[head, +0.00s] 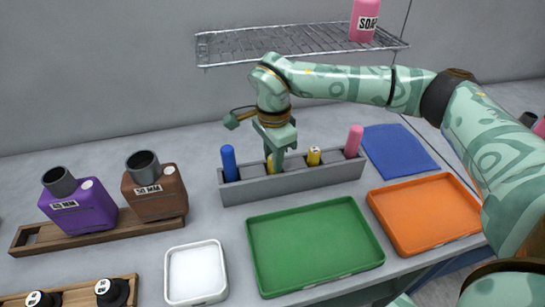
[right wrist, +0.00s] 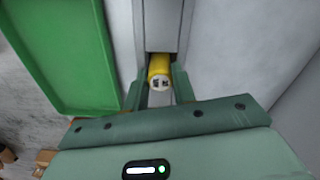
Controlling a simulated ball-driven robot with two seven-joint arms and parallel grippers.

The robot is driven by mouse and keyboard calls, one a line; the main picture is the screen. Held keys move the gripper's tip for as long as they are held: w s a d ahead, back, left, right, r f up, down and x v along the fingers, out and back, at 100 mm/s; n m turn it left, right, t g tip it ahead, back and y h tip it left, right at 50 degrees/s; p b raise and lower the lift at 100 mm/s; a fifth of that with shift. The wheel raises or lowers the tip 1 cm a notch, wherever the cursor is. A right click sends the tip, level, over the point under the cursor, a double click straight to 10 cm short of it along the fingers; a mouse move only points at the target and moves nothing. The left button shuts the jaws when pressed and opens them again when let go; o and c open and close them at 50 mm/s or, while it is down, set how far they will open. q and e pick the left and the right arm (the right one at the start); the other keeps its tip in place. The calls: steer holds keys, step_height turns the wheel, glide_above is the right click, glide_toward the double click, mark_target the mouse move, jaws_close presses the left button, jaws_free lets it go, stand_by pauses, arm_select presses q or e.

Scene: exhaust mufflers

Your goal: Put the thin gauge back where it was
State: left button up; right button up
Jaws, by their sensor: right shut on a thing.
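A yellow gauge (head: 269,164) stands in or just over the second slot from the left of a grey rack (head: 290,188). My right gripper (head: 275,160) points down over the rack, shut on this gauge. The right wrist view shows the marked end of the yellow gauge (right wrist: 159,76) between the fingers of my right gripper (right wrist: 159,88). How deep the gauge sits is hidden. A second yellow gauge (head: 314,156) with a pale marked top stands in the rack to the right. My left gripper is not in view.
A blue gauge (head: 229,163) and a pink gauge (head: 354,140) stand at the rack's ends. A green tray (head: 315,245), an orange tray (head: 425,212) and a white tray (head: 196,272) are empty. Purple (head: 77,208) and brown (head: 155,192) mufflers stand left. A wire shelf (head: 300,42) hangs behind.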

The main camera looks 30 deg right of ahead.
steer(key=o, duration=0.9)
step_height(320, 180, up, 12)
steer(key=p, duration=0.3)
steer(key=shift+r, duration=0.1)
